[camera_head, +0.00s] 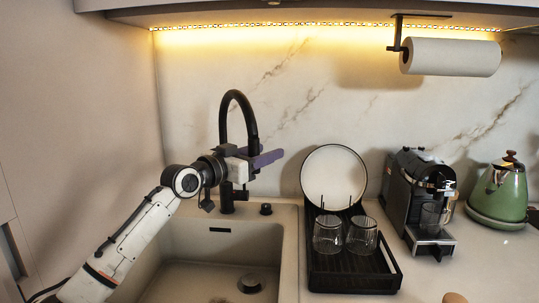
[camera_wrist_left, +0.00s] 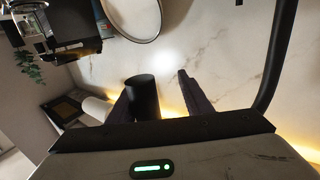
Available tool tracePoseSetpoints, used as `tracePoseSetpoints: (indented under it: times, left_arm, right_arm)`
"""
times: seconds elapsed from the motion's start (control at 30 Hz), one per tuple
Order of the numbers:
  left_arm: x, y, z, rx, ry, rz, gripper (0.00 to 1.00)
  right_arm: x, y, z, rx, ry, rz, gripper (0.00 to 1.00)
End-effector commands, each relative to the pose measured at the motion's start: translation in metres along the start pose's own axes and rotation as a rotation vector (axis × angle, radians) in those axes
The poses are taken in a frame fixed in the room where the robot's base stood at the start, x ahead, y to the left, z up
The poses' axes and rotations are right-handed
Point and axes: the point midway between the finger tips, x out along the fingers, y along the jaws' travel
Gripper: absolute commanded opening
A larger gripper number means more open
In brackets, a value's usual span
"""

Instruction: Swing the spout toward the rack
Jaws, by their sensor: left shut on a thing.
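The black gooseneck spout (camera_head: 236,94) rises behind the sink and arches over to the right. My left gripper (camera_head: 264,158), with purple fingers, is at the hanging end of the spout and shut on it. In the left wrist view the black cylindrical spout end (camera_wrist_left: 143,98) shows between the fingers, and the curved tube (camera_wrist_left: 278,55) passes at the right. The black rack (camera_head: 352,284) stands right of the sink, holding a white plate and two glasses. The gripper is left of the rack and higher than it. My right gripper is not in view.
The sink basin (camera_head: 203,283) lies below the spout. A coffee machine (camera_head: 420,195) and a green kettle (camera_head: 499,192) stand right of the rack. A paper towel roll (camera_head: 452,57) hangs under the cabinet. The space above the rack's glasses is free.

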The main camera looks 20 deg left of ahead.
Motion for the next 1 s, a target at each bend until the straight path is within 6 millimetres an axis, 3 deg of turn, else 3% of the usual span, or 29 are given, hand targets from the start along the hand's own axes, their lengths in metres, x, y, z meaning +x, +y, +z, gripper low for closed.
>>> tracePoseSetpoints:
  times: [0.03, 0.57, 1.0]
  left_arm:
    - [-0.002, -0.009, -0.005, 0.003, 0.009, -0.016, 0.41]
    - [-0.007, -0.007, -0.001, 0.001, 0.004, -0.013, 0.41]
    - [-0.080, -0.001, 0.000, 0.004, 0.002, -0.005, 0.41]
  right_arm:
    - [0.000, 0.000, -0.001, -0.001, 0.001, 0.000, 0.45]
    - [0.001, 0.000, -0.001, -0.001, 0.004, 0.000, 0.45]
    - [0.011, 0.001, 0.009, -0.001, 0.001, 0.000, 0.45]
